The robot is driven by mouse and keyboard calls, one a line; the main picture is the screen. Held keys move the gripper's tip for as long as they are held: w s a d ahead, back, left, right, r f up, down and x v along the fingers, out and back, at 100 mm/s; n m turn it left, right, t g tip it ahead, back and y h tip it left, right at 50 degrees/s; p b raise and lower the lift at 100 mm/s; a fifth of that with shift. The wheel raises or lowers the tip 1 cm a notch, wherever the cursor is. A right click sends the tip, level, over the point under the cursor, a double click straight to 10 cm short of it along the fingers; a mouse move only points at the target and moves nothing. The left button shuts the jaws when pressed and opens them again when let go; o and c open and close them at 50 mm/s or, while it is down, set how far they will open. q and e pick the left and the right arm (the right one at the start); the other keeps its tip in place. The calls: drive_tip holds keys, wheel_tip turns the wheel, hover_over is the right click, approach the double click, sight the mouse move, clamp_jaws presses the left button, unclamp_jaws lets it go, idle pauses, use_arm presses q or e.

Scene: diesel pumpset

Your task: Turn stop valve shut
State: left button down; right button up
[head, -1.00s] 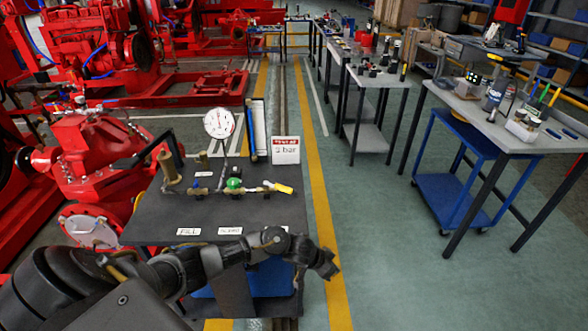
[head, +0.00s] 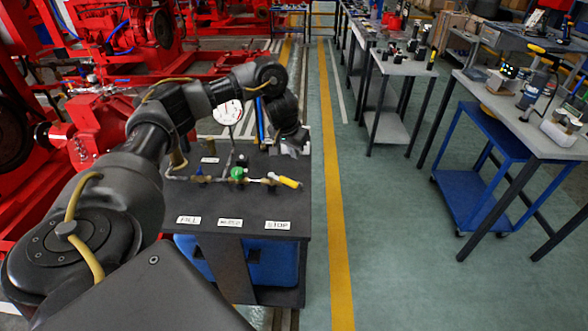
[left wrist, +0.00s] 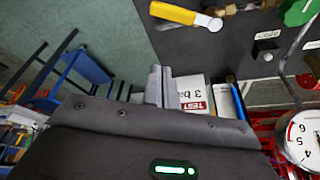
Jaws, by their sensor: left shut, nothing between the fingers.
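The stop valve's yellow lever (head: 289,182) is at the right end of the brass pipe line on the dark bench (head: 275,205). It points right, roughly along the pipe, and tilts slightly toward me. The lever also shows at the top of the left wrist view (left wrist: 172,13). My left gripper (head: 295,147) is behind and above the lever, apart from it. In the left wrist view its grey fingers (left wrist: 162,86) are together with nothing between them. The right gripper is not in view.
A green knob (head: 237,173) is mid-pipe, left of the lever. A dial gauge (head: 229,112) stands behind it, partly near my arm. A white 3 bar card (left wrist: 194,92) is close behind the fingers in the wrist view.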

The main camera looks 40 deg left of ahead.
sight(282, 180)
use_arm(q)
drive_tip(key=b+x, duration=0.3)
drive_tip(key=x, duration=0.6)
drive_tip(key=shift+w+f, duration=0.1)
drive_tip(key=shift+f, duration=0.15)
drive_tip(key=shift+s+f, duration=0.1)
drive_tip(key=shift+s, duration=0.1)
drive_tip(key=s+p, duration=0.1)
drive_tip(key=s, duration=0.2)
drive_tip(key=shift+d, duration=0.15)
drive_tip(key=shift+s, duration=0.15)
drive_tip(key=shift+d, duration=0.1)
drive_tip(key=shift+s, duration=0.1)
